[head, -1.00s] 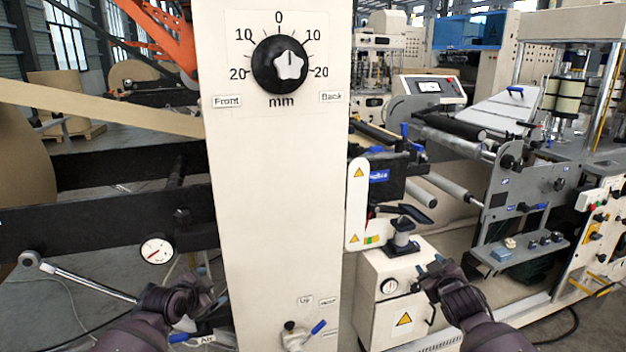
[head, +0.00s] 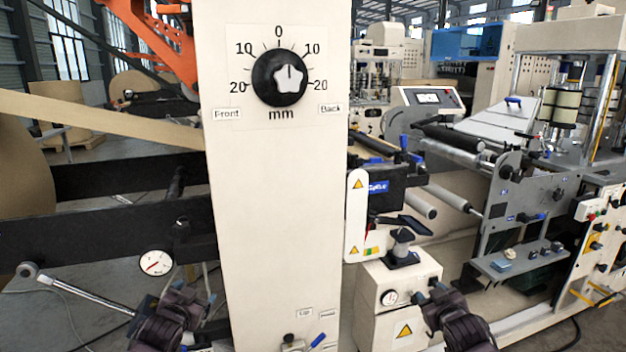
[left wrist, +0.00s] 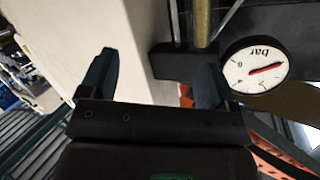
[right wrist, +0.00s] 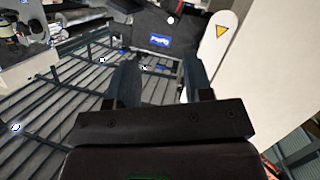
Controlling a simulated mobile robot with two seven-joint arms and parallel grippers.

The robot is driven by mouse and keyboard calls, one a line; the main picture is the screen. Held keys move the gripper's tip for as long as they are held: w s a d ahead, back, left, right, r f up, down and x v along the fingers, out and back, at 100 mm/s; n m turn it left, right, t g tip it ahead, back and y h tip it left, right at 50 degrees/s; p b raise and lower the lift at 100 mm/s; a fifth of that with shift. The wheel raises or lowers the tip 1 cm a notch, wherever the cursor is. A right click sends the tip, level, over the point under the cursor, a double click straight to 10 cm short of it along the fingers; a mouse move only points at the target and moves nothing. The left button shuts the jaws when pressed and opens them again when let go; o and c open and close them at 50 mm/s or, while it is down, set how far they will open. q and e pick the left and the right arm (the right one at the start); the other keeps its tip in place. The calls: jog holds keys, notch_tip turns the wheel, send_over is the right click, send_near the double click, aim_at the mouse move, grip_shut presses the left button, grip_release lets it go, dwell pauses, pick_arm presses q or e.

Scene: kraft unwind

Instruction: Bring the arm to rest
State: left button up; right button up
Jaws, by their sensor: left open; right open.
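My left gripper (head: 192,288) is at the lower left in the head view, left of the cream panel and below the pressure gauge. In the left wrist view its two fingers (left wrist: 155,80) stand wide apart with nothing between them. My right gripper (head: 430,288) is at the lower right in the head view, in front of the small cream cabinet. In the right wrist view its fingers (right wrist: 160,85) are apart and empty. Neither gripper visibly holds anything.
The tall cream panel (head: 275,200) with a black dial (head: 280,77) stands between my arms. A pressure gauge (head: 155,262) and a metal-rod lever (head: 80,285) are at left. A cabinet (head: 400,295) stands behind my right gripper. Rollers and machinery fill the right.

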pick_arm(q)
jog(key=s+d+f+n+g, duration=0.1)
jog(key=s+f, duration=0.5)
jog(key=s, duration=0.4)
jog(key=s+f+g, duration=0.1)
jog(key=s+f, duration=0.6)
jog(key=s, duration=0.3)
pick_arm(e)
jog(key=s+a+f+m+g, duration=0.1)
jog(key=s+f, duration=0.5)
jog(key=s, duration=0.4)
jog(key=s+f+g, duration=0.1)
jog(key=s+f, duration=0.6)
jog(key=s, duration=0.3)
pick_arm(q)
jog(key=s+d+f+n+g, duration=0.1)
jog(key=s+f+n+g, duration=0.1)
jog(key=s, duration=2.1)
jog(key=shift+n+y, duration=0.3)
pick_arm(e)
jog(key=s+a+f+m+g, duration=0.1)
jog(key=s+f+m+g, duration=0.1)
jog(key=s, duration=2.1)
jog(key=shift+h, duration=0.3)
pick_arm(q)
jog(key=shift+c, duration=0.5)
